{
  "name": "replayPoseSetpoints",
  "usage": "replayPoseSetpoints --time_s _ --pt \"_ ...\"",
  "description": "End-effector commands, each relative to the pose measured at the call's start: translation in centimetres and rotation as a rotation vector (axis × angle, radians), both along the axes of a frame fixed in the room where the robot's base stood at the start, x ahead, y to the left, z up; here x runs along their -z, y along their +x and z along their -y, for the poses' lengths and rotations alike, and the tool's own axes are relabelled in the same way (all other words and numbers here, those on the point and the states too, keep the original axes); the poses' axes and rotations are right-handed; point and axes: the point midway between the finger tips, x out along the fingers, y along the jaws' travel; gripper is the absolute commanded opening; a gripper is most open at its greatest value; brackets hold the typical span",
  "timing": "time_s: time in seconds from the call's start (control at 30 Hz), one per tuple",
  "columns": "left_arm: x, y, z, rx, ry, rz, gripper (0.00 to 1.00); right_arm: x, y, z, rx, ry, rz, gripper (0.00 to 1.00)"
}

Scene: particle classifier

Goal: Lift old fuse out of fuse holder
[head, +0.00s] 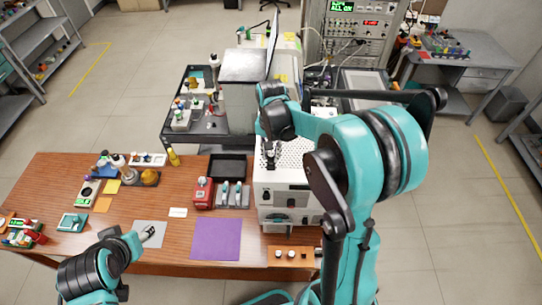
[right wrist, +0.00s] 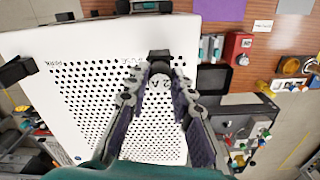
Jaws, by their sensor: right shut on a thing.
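The white instrument (head: 262,200) with a perforated top stands at the right end of the wooden table. In the right wrist view its top (right wrist: 60,85) carries a printed "2 A" mark beside a dark, cap-like piece (right wrist: 160,56) near the edge. My right gripper (right wrist: 160,70) is shut on this dark piece, which seems to be the old fuse; the fingers hide its lower part and the fuse holder. In the head view my right gripper (head: 270,160) points down over the top. My left gripper (head: 148,232) is low over a grey mat; its jaws are too small to judge.
A purple mat (head: 216,240), red box (head: 203,193), grey rack (head: 232,207) and black tray (head: 228,165) lie left of the instrument. Bottles and small devices crowd the table's far left. A dark cart (head: 180,142) stands behind. Bare wood lies around the white card (head: 178,212).

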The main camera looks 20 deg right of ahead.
Motion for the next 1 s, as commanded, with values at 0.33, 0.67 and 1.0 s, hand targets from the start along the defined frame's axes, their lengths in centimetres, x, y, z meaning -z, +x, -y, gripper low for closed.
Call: replayPoseSetpoints --time_s 0.33,0.67,1.0 --pt "0.6 0.0 0.0 0.0 0.0 0.0 0.49 -4.9 0.4 3.5 0.006 0.0 0.0 0.03" --pt "1.1 0.0 0.0 0.0 0.0 0.0 0.49 -8.8 1.2 10.0 0.003 0.0 0.0 0.03" --pt "1.2 0.0 0.0 0.0 0.0 0.0 0.49 -9.9 1.4 11.6 0.0 0.0 0.0 0.03"
